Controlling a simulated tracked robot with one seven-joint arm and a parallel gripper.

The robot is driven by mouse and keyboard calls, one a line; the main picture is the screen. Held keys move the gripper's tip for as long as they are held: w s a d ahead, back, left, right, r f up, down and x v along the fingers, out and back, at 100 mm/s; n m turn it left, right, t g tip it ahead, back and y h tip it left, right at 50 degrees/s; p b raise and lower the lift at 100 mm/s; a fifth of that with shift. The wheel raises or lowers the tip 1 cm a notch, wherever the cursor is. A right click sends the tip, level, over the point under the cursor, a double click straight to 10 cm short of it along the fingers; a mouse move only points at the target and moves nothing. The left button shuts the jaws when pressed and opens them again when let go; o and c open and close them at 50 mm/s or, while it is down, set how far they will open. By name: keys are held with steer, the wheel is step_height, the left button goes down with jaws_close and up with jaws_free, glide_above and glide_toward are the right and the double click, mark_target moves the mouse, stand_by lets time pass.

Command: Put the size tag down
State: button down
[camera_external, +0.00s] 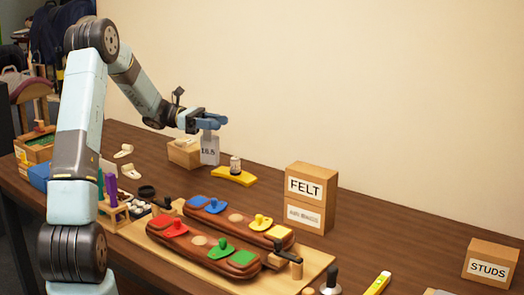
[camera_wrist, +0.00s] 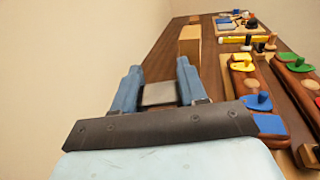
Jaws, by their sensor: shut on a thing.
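The size tag (camera_external: 209,151) is a grey-white plate marked "16.5". It hangs upright below my gripper (camera_external: 213,121) in the external view, in front of the wall at the back of the bench. My gripper is shut on its upper end. In the wrist view the tag's grey top (camera_wrist: 159,94) shows between the two blue fingers of my gripper (camera_wrist: 158,85). The tag's lower end appears close to a small wooden box (camera_external: 184,153); I cannot tell whether it touches the bench or the box.
A yellow piece with a small jar (camera_external: 235,165) stands right of the tag. The FELT box (camera_external: 311,195) is further right. Two brown padded bars with coloured pieces lie on a wooden board (camera_external: 318,262) in front. The STUDS box (camera_external: 490,263) is far right. Bare bench lies between FELT and STUDS.

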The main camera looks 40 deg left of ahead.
steer(key=s+a+r+n+t+y, duration=0.25)
steer(key=s+a+t, duration=0.2)
steer(key=s, duration=0.85)
steer(key=s+a+r+n+t+y, duration=0.15)
steer(key=s+a+n+t, duration=0.35)
steer(key=s, duration=0.8)
steer(key=w+a+f, duration=0.3)
steer(key=w+f, duration=0.3)
steer(key=w+a+f+m+g, duration=0.1)
steer(key=w+a+f, duration=0.2)
steer(key=w+f, duration=0.3)
steer(key=shift+w+a+f, duration=0.3)
steer(key=shift+f, duration=0.25)
steer(key=shift+m, duration=0.25)
steer(key=c, duration=0.6)
jaws_free()
